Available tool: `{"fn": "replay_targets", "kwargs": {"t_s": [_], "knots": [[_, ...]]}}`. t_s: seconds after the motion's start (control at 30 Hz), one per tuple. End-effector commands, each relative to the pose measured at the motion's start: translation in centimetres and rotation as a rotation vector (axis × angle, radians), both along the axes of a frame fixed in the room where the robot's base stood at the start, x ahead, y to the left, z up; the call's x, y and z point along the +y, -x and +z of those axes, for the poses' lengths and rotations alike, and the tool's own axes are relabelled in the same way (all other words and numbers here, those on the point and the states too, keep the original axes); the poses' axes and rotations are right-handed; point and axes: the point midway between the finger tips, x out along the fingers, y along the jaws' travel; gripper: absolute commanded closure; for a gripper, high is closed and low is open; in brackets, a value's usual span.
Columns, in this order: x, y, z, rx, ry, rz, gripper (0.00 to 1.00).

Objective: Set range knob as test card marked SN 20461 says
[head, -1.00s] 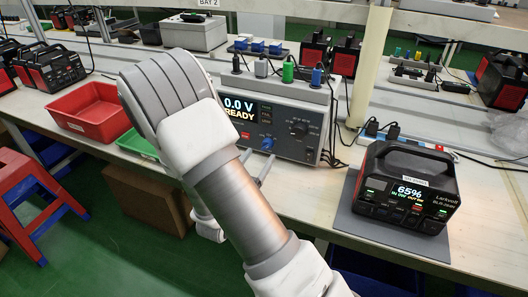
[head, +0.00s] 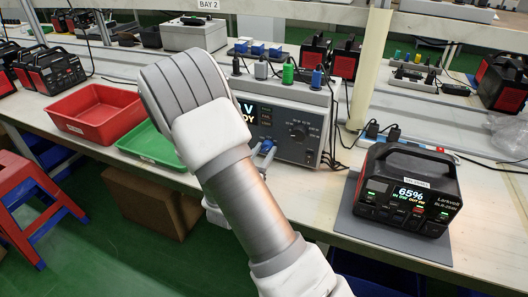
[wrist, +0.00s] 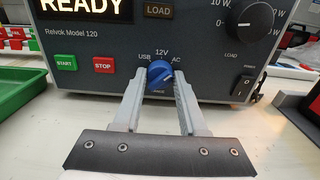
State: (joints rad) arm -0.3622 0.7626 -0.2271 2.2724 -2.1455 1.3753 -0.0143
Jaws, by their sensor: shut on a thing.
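The blue range knob (wrist: 160,74) is on the front panel of the grey tester (wrist: 105,50), with USB, 12V and AC marked around it. My gripper (wrist: 160,92) is shut on the knob, one finger on each side. The exact mark that the knob points to is hard to tell. In the head view, my arm covers part of the tester (head: 297,150) and the gripper shows only partly beside the panel. No test card is readable. The power station (head: 408,190) shows 65%, and the serial label on it is too small to read.
A black load knob (wrist: 251,14), a power switch (wrist: 242,86) and green START (wrist: 65,63) and red STOP (wrist: 103,65) buttons share the panel. A red tray (head: 92,112) and a green tray (head: 152,143) lie left. Cables hang right of the tester.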

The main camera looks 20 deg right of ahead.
Motion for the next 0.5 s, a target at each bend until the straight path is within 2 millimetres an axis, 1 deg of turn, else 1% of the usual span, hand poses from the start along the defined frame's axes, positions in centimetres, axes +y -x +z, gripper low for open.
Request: {"fn": "replay_targets", "kwargs": {"t_s": [0.3,0.5], "knots": [[0.01,0.03,0.05,0.008,0.008,0.000,1.00],[0.01,0.03,0.24,0.057,0.056,0.000,1.00]]}}
